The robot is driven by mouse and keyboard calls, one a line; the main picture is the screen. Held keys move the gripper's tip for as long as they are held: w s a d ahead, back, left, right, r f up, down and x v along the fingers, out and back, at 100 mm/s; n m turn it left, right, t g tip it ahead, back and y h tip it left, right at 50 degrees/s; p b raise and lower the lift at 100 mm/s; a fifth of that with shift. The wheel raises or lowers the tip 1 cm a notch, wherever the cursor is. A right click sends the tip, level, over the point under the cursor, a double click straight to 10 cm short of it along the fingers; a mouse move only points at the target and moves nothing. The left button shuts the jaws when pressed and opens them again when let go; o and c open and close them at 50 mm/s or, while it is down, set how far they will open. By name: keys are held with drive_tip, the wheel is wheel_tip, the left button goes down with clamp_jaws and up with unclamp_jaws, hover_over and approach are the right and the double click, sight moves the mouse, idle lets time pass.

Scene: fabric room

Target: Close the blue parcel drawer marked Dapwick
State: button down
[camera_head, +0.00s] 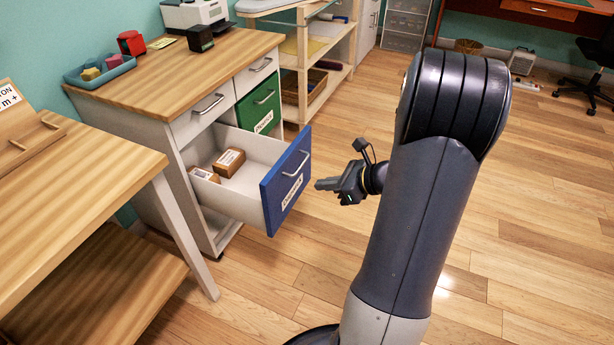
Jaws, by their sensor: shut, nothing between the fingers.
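The blue parcel drawer (286,181) is pulled well out of the white cabinet (168,158). Its blue front faces right and bears a silver handle and a white label, too small to read surely. Two brown parcels, one (229,161) and another (205,175), lie inside the drawer. My gripper (322,185) is shut and empty. It appears just right of the blue front, with its fingertips pointing left toward it. A small gap shows between the fingertips and the drawer front in the picture.
A green drawer (257,108) beside the blue one is closed. The wooden cabinet top (185,72) holds a blue tray, a printer and small items. A wooden table (70,200) stands at front left. Open floor (540,200) lies right of my arm.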

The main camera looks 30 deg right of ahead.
drive_tip(key=b, duration=0.3)
approach(273, 184)
wheel_tip(273, 184, down, 3)
drive_tip(key=w+a, duration=0.2)
drive_tip(key=w, duration=0.1)
drive_tip(key=shift+w+a+f, duration=0.15)
drive_tip(key=shift+w+a, duration=0.05)
drive_tip(key=shift+a, duration=0.2)
drive_tip(key=shift+w+a, duration=0.3)
drive_tip(key=shift+w, duration=0.1)
